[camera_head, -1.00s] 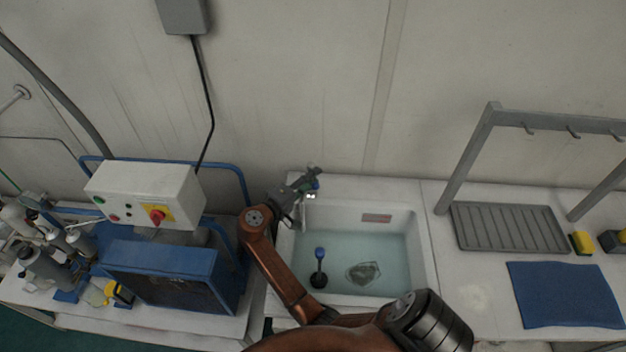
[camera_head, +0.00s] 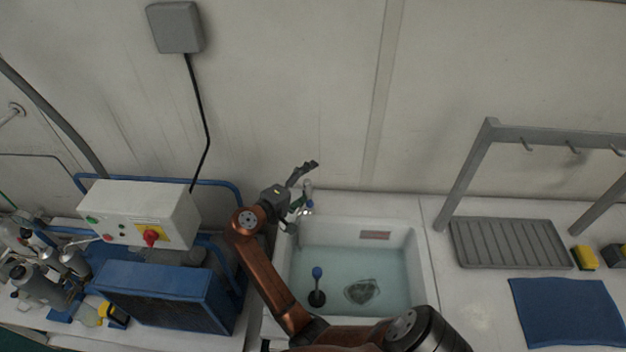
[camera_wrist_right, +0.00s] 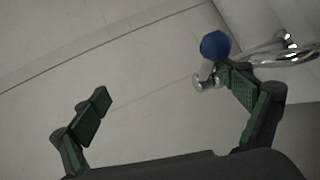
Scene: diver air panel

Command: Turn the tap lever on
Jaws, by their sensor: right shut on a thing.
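The chrome tap (camera_head: 308,207) stands at the back left corner of the sink. In the right wrist view the tap's lever ends in a blue ball (camera_wrist_right: 215,45), against the tip of the right-hand finger, with chrome pipework (camera_wrist_right: 275,52) behind. The lever is too small to make out in the head view. My left gripper is out of view.
A control box (camera_head: 140,213) and a blue unit (camera_head: 165,295) stand left. A grey drain tray (camera_head: 510,243) and blue cloth (camera_head: 566,312) lie right.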

